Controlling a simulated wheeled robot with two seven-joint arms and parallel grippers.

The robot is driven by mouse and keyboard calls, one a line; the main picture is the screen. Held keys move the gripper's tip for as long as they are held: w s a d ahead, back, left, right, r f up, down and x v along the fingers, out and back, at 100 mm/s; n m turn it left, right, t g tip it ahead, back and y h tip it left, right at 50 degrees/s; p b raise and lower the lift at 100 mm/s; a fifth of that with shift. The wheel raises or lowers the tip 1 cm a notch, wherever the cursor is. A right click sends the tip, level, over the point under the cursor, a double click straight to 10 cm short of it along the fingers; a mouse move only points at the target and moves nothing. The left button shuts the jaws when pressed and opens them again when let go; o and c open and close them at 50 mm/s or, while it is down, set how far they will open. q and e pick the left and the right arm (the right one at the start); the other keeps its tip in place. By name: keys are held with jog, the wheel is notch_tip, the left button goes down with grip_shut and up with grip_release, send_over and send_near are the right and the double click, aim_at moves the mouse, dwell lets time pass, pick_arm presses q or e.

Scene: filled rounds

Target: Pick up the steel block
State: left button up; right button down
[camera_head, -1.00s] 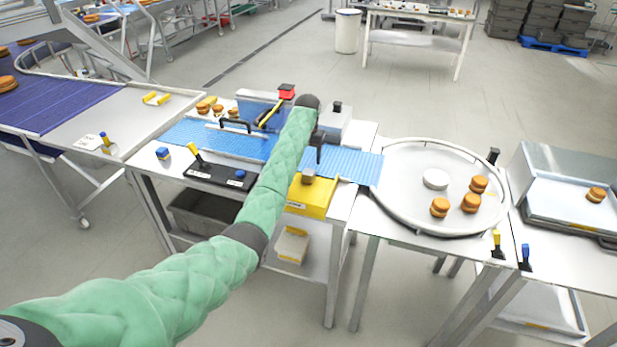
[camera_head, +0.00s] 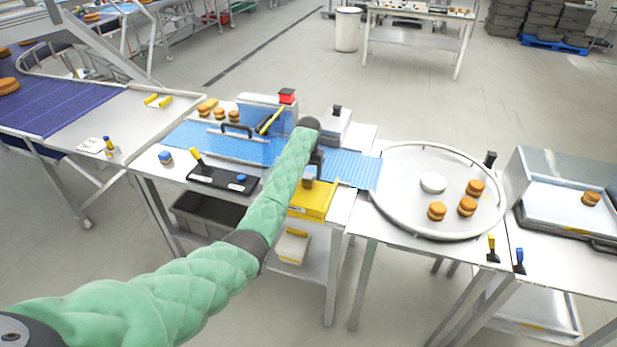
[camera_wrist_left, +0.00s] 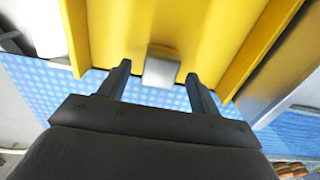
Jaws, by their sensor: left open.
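The steel block (camera_head: 309,172) is a small grey cube on the yellow tray (camera_head: 314,203) at the front of the middle table. In the left wrist view the block (camera_wrist_left: 161,68) sits on the yellow surface, centred just beyond the fingertips. My left gripper (camera_wrist_left: 158,74) is open, with one finger on each side of the block's line and nothing held. In the head view my left gripper (camera_head: 317,158) is just above the block, its fingers partly hidden by my wrist. My right gripper is not in view.
A blue conveyor belt (camera_head: 352,170) runs behind the yellow tray. A black tray (camera_head: 218,182) lies to the left. A round table (camera_head: 410,205) with a white disc and several filled rounds stands to the right. Raised yellow walls (camera_wrist_left: 262,40) flank the block.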

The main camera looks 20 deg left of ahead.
pick_arm(q)
jog(key=shift+f+p, duration=0.35)
jog(key=shift+f, duration=0.9)
jog(key=shift+c, duration=0.2)
jog(key=c, duration=1.3)
jog(key=shift+r, duration=0.1)
